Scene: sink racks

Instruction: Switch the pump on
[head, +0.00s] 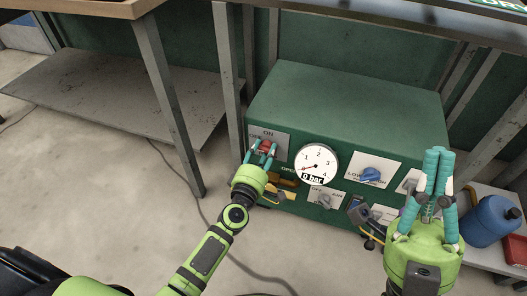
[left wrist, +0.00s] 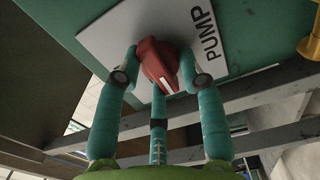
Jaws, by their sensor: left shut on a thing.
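The red pump knob (head: 266,146) sits on a white plate at the upper left of the green panel's front. The plate is marked OFF at its left and ON at its top. In the left wrist view the red knob (left wrist: 158,65) carries a white pointer line and stands beside the word PUMP. My left gripper (head: 262,152) has its teal fingers around the knob and is shut on it. The fingers hide part of the knob in the head view. My right gripper (head: 438,153) is raised at the right, its fingers together and empty.
A round gauge (head: 317,165) right of the knob reads 0 bar. A blue knob (head: 371,174) and several grey and blue valve handles share the panel. A blue jug (head: 491,222) stands at the far right. Grey table legs flank the green cabinet (head: 330,115).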

